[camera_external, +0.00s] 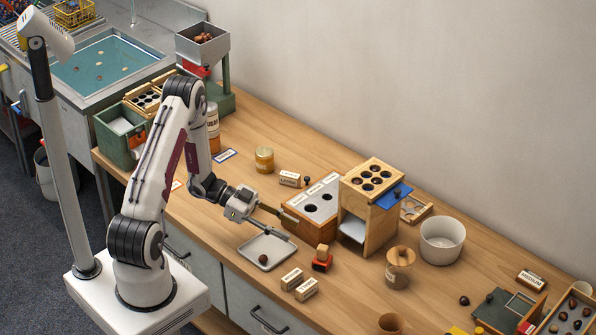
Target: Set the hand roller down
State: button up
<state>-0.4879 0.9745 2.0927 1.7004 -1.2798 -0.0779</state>
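My gripper (243,208) is at the middle of the bench, above and behind the grey tray (245,256). Two slim pieces reach right from it: a dark bar (272,211) and a grey bar (271,231). At this size I cannot tell which is a finger and which might be a held tool, so I cannot pick out the hand roller with certainty. The bars end near the front of the wooden box with dark holes (296,220). A chestnut (263,260) lies in the tray.
A red stamp-like block with a wooden top (322,259) stands right of the tray, with small labelled blocks (292,279) in front. A tall wooden stand (376,228), a white bowl (441,241) and a wooden spool-like piece (399,266) are further right. Bare bench lies left of the tray.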

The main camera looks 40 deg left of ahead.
dwell(0.5)
jog(key=w+a+r+n+t+y, duration=0.2)
jog(key=w+a+r+t+y, duration=0.2)
jog(key=w+a+r+y, duration=0.5)
jog(key=s+a+r+n+y, duration=0.2)
jog(key=r+n+y, duration=0.1)
jog(key=r, duration=0.4)
jog(key=s+a+r+n+y, duration=0.1)
jog(key=a+r+n+y, duration=0.15)
jog(key=r, duration=0.45)
jog(key=s+r+n+g+y, duration=0.15)
jog(key=s+r+n, duration=0.35)
jog(key=s, duration=0.8)
jog(key=s+d+g+h, duration=0.1)
jog(key=s+d, duration=0.3)
jog(key=s, duration=0.4)
jog(key=s+d+n+g+h, duration=0.1)
jog(key=s+d, duration=0.4)
jog(key=s, duration=0.3)
jog(key=shift+s, duration=0.2)
